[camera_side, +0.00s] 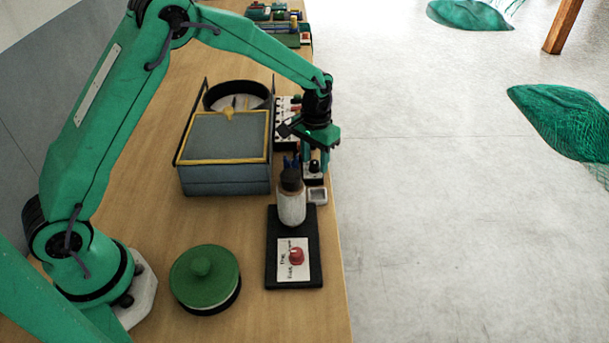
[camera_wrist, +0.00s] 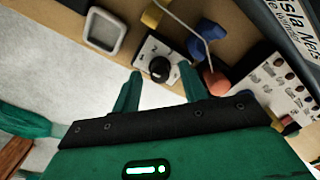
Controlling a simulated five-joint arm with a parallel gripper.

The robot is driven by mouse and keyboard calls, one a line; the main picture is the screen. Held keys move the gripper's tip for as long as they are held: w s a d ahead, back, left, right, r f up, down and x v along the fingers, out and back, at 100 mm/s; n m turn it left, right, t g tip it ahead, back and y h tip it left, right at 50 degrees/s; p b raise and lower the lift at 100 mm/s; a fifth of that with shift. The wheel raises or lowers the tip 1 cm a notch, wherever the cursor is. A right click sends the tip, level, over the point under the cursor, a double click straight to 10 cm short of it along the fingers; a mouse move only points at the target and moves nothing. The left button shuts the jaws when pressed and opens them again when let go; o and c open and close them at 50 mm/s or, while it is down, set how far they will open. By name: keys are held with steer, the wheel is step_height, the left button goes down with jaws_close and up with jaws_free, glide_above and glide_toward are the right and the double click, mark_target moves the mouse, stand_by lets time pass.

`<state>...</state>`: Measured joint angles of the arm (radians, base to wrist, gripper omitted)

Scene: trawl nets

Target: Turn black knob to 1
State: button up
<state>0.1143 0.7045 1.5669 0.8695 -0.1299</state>
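The black knob sits on a small white plate on the bench; it shows in the wrist view (camera_wrist: 160,69) and in the side view (camera_side: 314,165). My gripper (camera_wrist: 160,74) is open, with one green finger on each side of the knob in the wrist view. I cannot tell whether either finger touches it. In the side view my gripper (camera_side: 316,148) hangs just above and around the knob plate, near the bench's right edge, hiding part of it.
A small grey square dish (camera_wrist: 104,30) lies beside the knob plate. A bottle (camera_side: 291,208), a grey-blue box (camera_side: 226,187) and a green lid (camera_side: 204,272) stand on the bench.

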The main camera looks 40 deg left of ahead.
mark_target(315, 161)
steer(key=shift+r, duration=0.15)
step_height(315, 161, up, 7)
steer(key=shift+r, duration=0.3)
stand_by(0.3)
